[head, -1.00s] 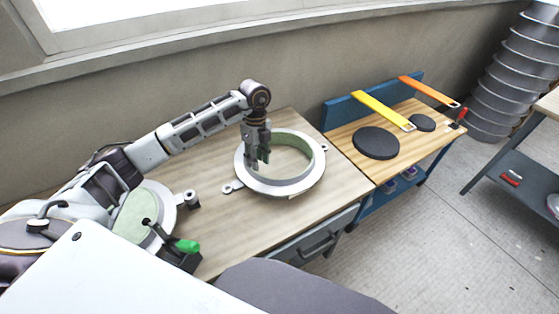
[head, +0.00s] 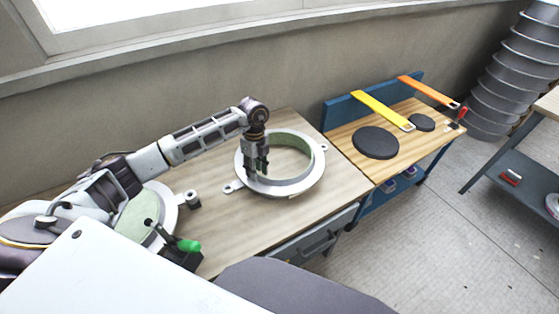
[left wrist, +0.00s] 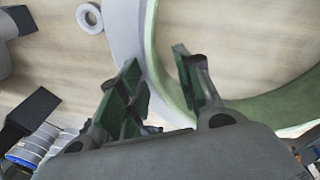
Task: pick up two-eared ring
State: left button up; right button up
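The two-eared ring (head: 290,186) lies flat on the wooden table, grey outside with a pale green inner wall and a small eared lug on its left and right sides. In the left wrist view its curved rim (left wrist: 151,50) passes between my two fingers. My left gripper (head: 257,172) points down at the ring's left side. Its green-padded fingers (left wrist: 160,88) are apart, one outside the rim and one inside, with gaps showing. Whether the fingertips touch the ring is not clear. My right gripper is not in view.
A round green-faced mould (head: 133,221) and a green-handled clamp (head: 187,246) sit to the left, beneath and beside my arm. On the right, a second bench holds black discs (head: 376,142) and yellow (head: 382,109) and orange (head: 427,91) straps. The table's front middle is clear.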

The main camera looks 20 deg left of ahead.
pick_arm(q)
grip_shut()
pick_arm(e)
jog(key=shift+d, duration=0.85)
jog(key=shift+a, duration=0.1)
pick_arm(q)
jog(key=shift+r, duration=0.15)
notch_tip(320, 180, up, 8)
jog(key=shift+r+b, duration=0.1)
jog(key=shift+b, duration=0.3)
jog(key=shift+r, duration=0.8)
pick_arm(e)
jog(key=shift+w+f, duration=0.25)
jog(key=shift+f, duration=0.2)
